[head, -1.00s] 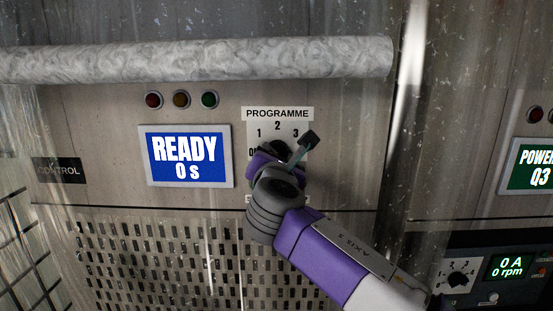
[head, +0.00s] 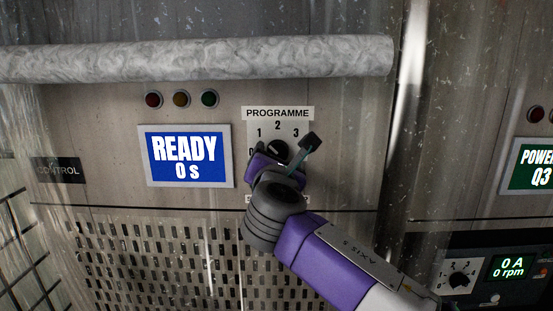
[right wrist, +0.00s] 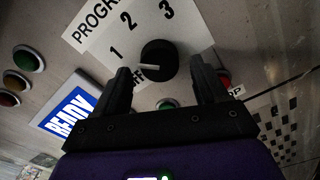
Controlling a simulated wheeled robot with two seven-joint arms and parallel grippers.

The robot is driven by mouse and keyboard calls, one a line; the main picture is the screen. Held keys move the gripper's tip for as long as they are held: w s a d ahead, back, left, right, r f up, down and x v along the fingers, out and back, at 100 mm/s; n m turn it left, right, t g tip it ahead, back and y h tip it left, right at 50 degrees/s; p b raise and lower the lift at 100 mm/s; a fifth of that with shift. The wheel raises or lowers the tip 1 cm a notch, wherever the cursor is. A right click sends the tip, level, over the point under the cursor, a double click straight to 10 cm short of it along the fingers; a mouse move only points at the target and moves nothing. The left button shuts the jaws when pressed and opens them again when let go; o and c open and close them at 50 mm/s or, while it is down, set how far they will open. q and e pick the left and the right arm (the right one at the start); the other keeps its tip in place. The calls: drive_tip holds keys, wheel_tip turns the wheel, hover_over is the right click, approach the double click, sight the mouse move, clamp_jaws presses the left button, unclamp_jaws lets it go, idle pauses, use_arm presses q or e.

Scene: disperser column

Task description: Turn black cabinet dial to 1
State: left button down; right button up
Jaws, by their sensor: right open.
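A black round dial (head: 278,149) sits on the steel cabinet panel under a PROGRAMME label (head: 278,113) with 1, 2, 3 and OFF around it. The dial also shows in the right wrist view (right wrist: 160,55); its white mark points left, near OFF and below 1. My right gripper (head: 268,162) is just below the dial in the head view. In the right wrist view my right gripper (right wrist: 162,66) is open, its fingers appearing on either side of the dial without visible contact. Its depth to the panel is unclear. My left gripper is not in view.
A blue READY 0 s screen (head: 187,158) and several lamps (head: 181,99) are left of the dial. A thick pale pipe (head: 200,59) runs above. A black unit (head: 500,275) with another dial (head: 459,280) stands lower right. A red button (right wrist: 224,78) is beside one finger.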

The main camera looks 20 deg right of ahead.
drive_tip(key=b+v, duration=0.1)
drive_tip(key=v, duration=0.5)
